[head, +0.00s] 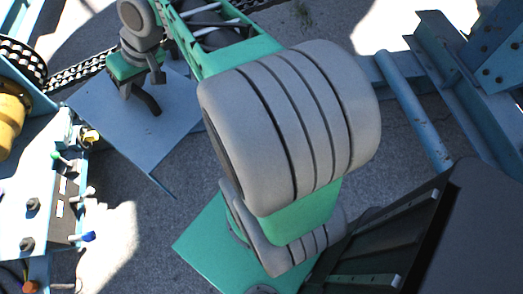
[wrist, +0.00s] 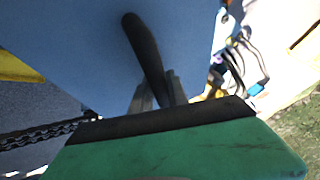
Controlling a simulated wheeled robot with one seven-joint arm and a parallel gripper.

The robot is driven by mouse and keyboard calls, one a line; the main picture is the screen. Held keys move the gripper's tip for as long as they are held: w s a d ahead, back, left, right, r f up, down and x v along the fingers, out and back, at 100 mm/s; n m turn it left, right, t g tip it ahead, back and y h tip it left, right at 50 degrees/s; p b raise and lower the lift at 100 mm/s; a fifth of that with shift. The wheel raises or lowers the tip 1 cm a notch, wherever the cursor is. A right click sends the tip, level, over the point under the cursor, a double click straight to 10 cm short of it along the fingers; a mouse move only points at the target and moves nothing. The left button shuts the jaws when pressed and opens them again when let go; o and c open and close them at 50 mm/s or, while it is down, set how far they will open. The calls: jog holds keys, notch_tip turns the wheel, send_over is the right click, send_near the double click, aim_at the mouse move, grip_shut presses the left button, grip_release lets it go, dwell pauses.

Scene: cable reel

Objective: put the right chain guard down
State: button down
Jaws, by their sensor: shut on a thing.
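The chain guard (head: 128,128) is a flat blue panel at left of centre in the head view. It fills the upper part of the wrist view (wrist: 75,50). A black handle (head: 148,104) stands on its face and also shows in the wrist view (wrist: 146,50). My gripper (head: 152,82) is above the panel, shut on this handle. In the wrist view my gripper's grey fingers (wrist: 158,92) close around the handle beyond the green gripper body. I cannot tell whether the panel touches anything beneath it.
A chain (head: 92,70) runs just behind the panel and shows at lower left in the wrist view (wrist: 40,136). A control box with knobs (head: 62,195) stands at left, near a yellow cylinder (head: 12,118). Blue beams (head: 415,110) lie at right. Bare grey ground (head: 150,225) shows below the panel.

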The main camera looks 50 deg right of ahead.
jog(key=w+d+f+m+g+h+b, duration=0.15)
jog(key=d+f+m+h+b, duration=1)
jog(key=d+f, duration=1.75)
jog(key=s+d+f+m+g+y+b, duration=0.1)
jog(key=s+d+f+m+g+b, duration=0.1)
jog(key=s+d+f+m+b, duration=0.4)
jog(key=s+d+f+m+g+y+b, duration=0.1)
jog(key=s+d+f+m+b, duration=0.6)
jog(key=s+d+f, duration=0.7)
jog(key=s+d+f+m+g+y+b, duration=0.1)
jog(key=s+d+f+m+g+b, duration=0.3)
jog(key=f, duration=2.1)
jog(key=shift+s+d+m+b, duration=1.25)
jog(key=shift+s+d+b, duration=2.1)
jog(key=shift+s, duration=1.3)
jog(key=shift+d, duration=0.1)
jog(key=shift+f, duration=0.1)
jog(key=c, duration=1.3)
grip_release()
jog(key=shift+f, duration=0.1)
